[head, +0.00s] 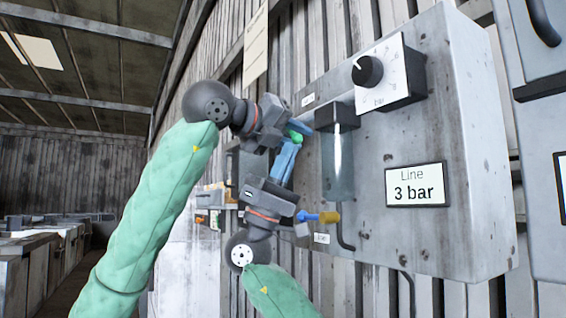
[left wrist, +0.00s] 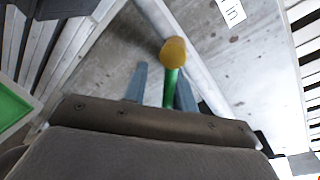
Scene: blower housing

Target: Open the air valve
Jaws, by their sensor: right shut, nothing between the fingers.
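A valve with a green lever (left wrist: 172,88) and a yellow, brassy body (left wrist: 173,51) sits on a pale pipe in the left wrist view. The lever (head: 294,135) shows only in part in the head view. My left gripper (head: 302,132) is open around it, one blue finger on each side; the lever lies close to the right finger, and I cannot tell whether they touch. My right gripper (head: 292,147) is shut and empty, pointing up just below the left one. A second valve with a blue lever (head: 308,216) and brass body (head: 329,217) is lower on the panel.
The grey wall panel (head: 455,130) carries a black knob (head: 367,71) on a bar dial, a clear bowl (head: 338,165) and a "Line 3 bar" display (head: 415,184). Small labels sit by the pipes. Open floor and benches (head: 35,250) lie at the left.

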